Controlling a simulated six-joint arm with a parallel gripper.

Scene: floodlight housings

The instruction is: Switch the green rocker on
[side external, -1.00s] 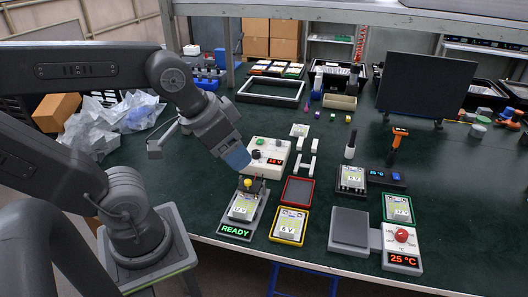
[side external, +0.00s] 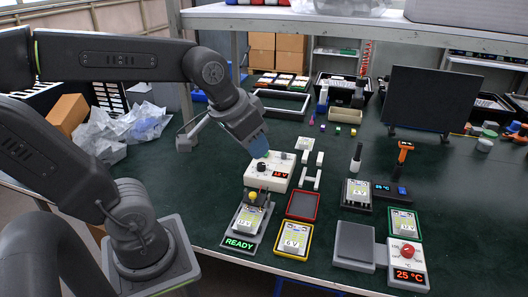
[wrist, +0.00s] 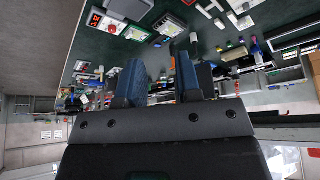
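No green rocker can be made out clearly now; my gripper covers the back left part of the box's top. My gripper (side external: 260,151) points down over that part, its blue fingertips at or just above the surface; I cannot tell whether they touch. In the wrist view, the two blue fingers of my gripper (wrist: 158,78) stand apart with nothing seen between them.
In front of the box are a fixture (side external: 240,243) reading READY, a red-rimmed tray (side external: 302,206) and a yellow-rimmed tray (side external: 294,256). White bracket pieces (side external: 311,179) stand close to its right. A dark monitor (side external: 433,98) is at the back right.

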